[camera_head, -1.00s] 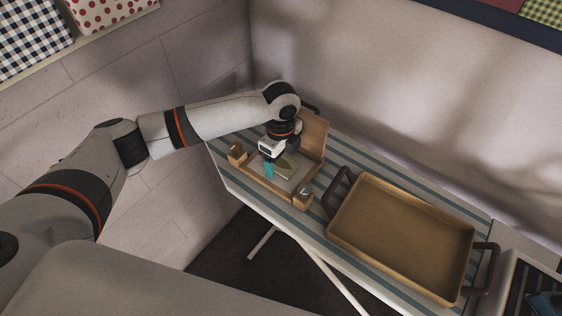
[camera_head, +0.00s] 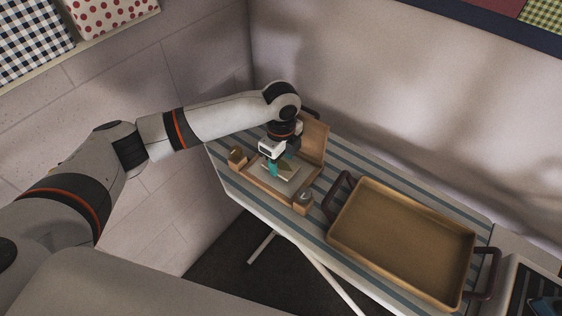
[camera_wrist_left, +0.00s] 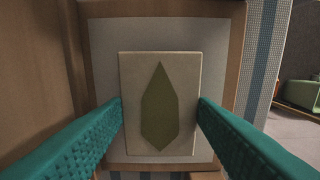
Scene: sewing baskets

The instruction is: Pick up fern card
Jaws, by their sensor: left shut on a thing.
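The fern card (camera_wrist_left: 159,104) is a pale rectangle with a green pointed leaf shape. In the left wrist view it lies between the two teal fingertips, which touch its left and right edges. My left gripper (camera_wrist_left: 160,112) is shut on it. In the head view the gripper (camera_head: 274,168) points down over a wooden box, and the card (camera_head: 287,174) shows partly beside the fingers. Whether the card is clear of the box floor is hard to tell. My right gripper is in neither view.
The wooden box (camera_head: 262,186) has a raised back panel (camera_head: 313,140) and small blocks (camera_head: 303,199) at its front corners. A tan tray (camera_head: 400,240) with dark handles stands to the right on the striped table (camera_head: 345,160). Walls rise behind and to the left.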

